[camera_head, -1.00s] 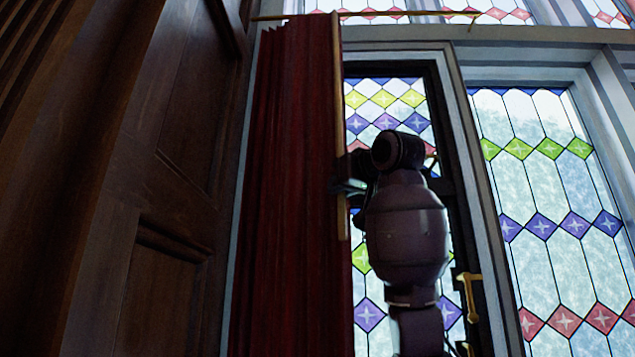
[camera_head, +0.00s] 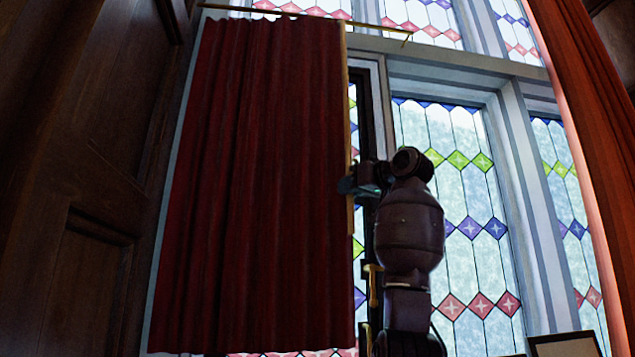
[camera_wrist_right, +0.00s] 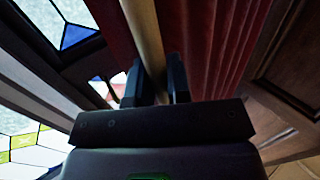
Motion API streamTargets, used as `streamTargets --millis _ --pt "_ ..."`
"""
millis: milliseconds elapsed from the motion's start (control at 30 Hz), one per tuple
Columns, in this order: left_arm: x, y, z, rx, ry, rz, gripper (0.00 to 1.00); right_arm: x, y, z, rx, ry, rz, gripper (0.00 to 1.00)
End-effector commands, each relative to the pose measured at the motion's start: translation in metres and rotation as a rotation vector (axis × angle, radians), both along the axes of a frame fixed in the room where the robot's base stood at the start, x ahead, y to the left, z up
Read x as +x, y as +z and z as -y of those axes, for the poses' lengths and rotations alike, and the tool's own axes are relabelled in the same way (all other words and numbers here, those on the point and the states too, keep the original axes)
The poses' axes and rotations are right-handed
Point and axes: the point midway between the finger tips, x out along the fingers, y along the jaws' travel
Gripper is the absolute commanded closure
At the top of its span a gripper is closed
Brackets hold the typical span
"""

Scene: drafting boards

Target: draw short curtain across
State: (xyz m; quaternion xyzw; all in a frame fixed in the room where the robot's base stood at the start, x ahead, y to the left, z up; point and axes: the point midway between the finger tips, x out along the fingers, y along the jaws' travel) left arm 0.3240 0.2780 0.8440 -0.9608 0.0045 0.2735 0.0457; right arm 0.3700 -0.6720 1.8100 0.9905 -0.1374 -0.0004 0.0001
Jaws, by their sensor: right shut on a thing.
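The short red curtain (camera_head: 255,190) hangs from a thin brass rod (camera_head: 300,14) in the head view, spread over most of the left window. A pale wooden or brass strip (camera_head: 349,130) runs down its right edge. My right gripper (camera_head: 348,185) is shut on this strip, at about mid-height of the curtain. In the right wrist view the strip (camera_wrist_right: 146,40) passes between the two dark fingers (camera_wrist_right: 155,85), with the red folds (camera_wrist_right: 210,45) beside it. My left gripper is not in view.
Dark wood panelling (camera_head: 90,180) stands at the left. Stained-glass windows (camera_head: 460,200) fill the middle and right. A brass handle (camera_head: 373,285) is on the window frame near my right arm. A long reddish curtain (camera_head: 590,130) hangs at the far right.

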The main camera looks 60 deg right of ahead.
Motion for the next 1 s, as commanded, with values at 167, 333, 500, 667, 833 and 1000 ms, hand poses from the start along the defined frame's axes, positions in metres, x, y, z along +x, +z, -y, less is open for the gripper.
streamTargets --millis 167,333,500,667,833,1000 --pt "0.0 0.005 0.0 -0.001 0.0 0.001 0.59 -0.051 0.002 0.043 0.003 -0.004 0.002 1.0" --pt "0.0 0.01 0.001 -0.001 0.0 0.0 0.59 -0.09 0.002 0.076 0.004 -0.002 0.001 1.0" --pt "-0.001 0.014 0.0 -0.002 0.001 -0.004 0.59 -0.119 0.002 0.101 0.003 -0.001 0.0 1.0" --pt "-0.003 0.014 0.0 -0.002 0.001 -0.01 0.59 -0.137 0.001 0.116 0.002 0.0 0.001 1.0" --pt "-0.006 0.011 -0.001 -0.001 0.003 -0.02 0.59 -0.145 0.001 0.124 0.0 0.0 0.001 1.0" --pt "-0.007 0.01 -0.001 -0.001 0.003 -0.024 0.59 -0.147 0.0 0.125 0.0 0.0 0.001 1.0"
